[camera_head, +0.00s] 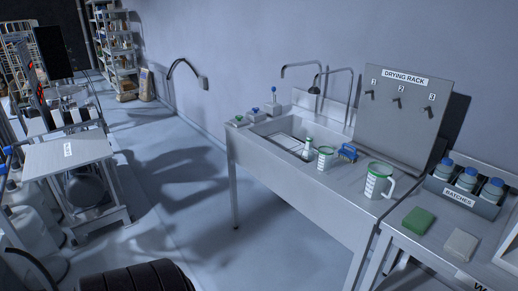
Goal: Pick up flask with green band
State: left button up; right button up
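A small pale flask (308,149) with green at its neck stands upright at the right end of the sink basin. I cannot tell whether its base is in the basin or on the rim. A white beaker (325,157) with a green rim stands just right of it. A larger white jug (377,182) with green markings and a handle stands farther right on the counter. Neither of my grippers shows in the head view.
The metal sink (283,135) has thin curved taps behind it. A blue brush-like object (348,152) lies behind the beaker. The drying rack board (403,110) has bare pegs. A green block (418,221), a beige block (461,244) and blue-capped bottles (468,179) are at right.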

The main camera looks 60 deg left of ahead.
aim_at(308, 154)
jog(key=u, duration=1.4)
jog(key=i+j, duration=0.1)
